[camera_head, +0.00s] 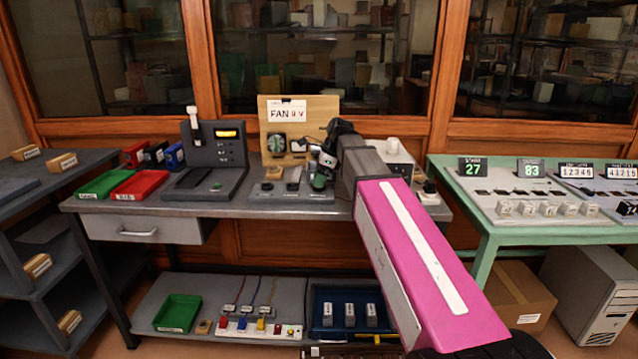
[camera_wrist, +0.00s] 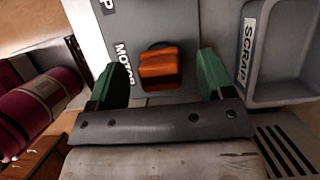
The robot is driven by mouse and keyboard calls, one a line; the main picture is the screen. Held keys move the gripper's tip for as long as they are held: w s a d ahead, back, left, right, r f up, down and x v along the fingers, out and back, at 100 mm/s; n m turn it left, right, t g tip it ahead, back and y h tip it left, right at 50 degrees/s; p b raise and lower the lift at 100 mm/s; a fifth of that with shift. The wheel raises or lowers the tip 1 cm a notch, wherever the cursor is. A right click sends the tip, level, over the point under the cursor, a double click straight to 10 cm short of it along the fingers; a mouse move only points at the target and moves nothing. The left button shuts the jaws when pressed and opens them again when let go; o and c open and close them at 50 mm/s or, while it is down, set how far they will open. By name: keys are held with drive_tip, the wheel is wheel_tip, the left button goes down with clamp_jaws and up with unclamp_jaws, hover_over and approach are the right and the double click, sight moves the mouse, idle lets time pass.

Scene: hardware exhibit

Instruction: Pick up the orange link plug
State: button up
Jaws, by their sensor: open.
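The orange link plug (camera_wrist: 158,66) shows in the wrist view as a small ribbed orange block on a grey panel, beside a label reading MOTOR. My gripper (camera_wrist: 160,76) is open, with one green finger on the left of the plug and one on the right. Gaps show between the plug and both fingers. In the head view my gripper (camera_head: 320,180) is over the bench panel in front of the wooden FAN board (camera_head: 322,105). I cannot make out the plug there.
A grey tray labelled SCRAP (camera_wrist: 284,92) lies right of the panel in the wrist view. On the bench (camera_head: 255,206) are a dark upright instrument (camera_head: 230,158), a green tray (camera_head: 104,184) and a red tray (camera_head: 140,184). A green table (camera_head: 480,238) with displays stands at right.

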drive_tip(key=shift+a+f, duration=0.1)
drive_tip(key=shift+f, duration=0.15)
drive_tip(key=c, duration=1)
drive_tip(key=shift+r, duration=0.15)
drive_tip(key=shift+r, duration=0.6)
wheel_tip(320, 180, up, 2)
drive_tip(key=shift+r, duration=0.2)
drive_tip(key=s+a+r, duration=0.1)
drive_tip(key=a+r, duration=0.1)
drive_tip(key=a, duration=0.1)
drive_tip(key=s+a+r, duration=0.2)
drive_tip(key=a, duration=0.2)
drive_tip(key=s+a+r, duration=0.2)
drive_tip(key=a+r, duration=0.1)
drive_tip(key=shift+a+r, duration=0.1)
drive_tip(key=shift+a, duration=0.2)
